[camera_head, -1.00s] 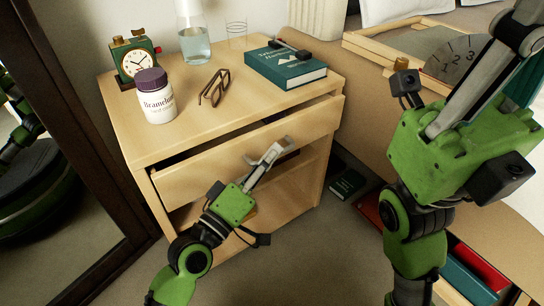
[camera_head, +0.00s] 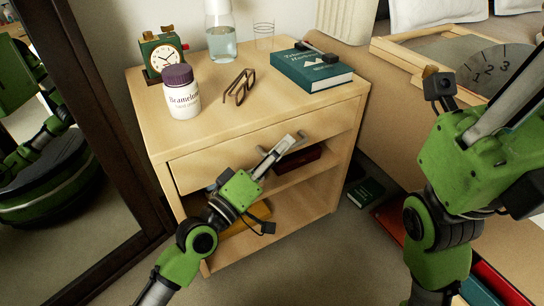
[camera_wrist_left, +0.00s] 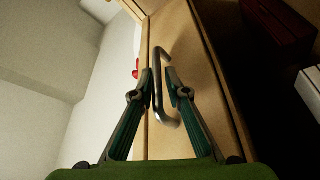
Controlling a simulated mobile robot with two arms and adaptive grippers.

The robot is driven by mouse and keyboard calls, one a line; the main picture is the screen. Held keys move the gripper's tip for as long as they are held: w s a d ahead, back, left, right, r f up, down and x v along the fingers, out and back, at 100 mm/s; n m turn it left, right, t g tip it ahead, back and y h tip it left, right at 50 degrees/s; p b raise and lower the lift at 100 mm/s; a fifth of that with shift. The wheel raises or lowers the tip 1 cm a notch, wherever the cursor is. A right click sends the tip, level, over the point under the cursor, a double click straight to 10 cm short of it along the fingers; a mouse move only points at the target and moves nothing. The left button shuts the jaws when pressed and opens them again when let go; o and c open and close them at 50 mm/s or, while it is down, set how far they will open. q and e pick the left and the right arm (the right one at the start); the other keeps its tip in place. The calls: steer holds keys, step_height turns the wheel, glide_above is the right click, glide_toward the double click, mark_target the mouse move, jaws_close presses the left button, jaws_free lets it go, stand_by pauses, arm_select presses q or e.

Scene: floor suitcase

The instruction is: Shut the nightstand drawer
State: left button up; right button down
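The nightstand (camera_head: 215,125) is pale wood. Its drawer front (camera_head: 205,168) looks flush or nearly flush with the body, with no clear gap along the top. My left gripper (camera_head: 293,143) is at the drawer front, by the metal handle. In the left wrist view the handle (camera_wrist_left: 160,95) runs between the two fingertips (camera_wrist_left: 161,78), with a little space visible on both sides, so the gripper looks partly open around it.
On top stand a clock (camera_head: 163,55), a purple-lidded jar (camera_head: 181,92), a carafe (camera_head: 220,35), a glass (camera_head: 264,34), eyeglasses (camera_head: 239,87) and a teal book (camera_head: 311,70). A dark-framed mirror (camera_head: 110,130) stands left; the bed is right.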

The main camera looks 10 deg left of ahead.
arm_select(q)
steer(key=v, duration=1.1)
steer(key=shift+s+a, duration=0.2)
steer(key=shift+s, duration=0.15)
steer(key=shift+d+f, duration=0.1)
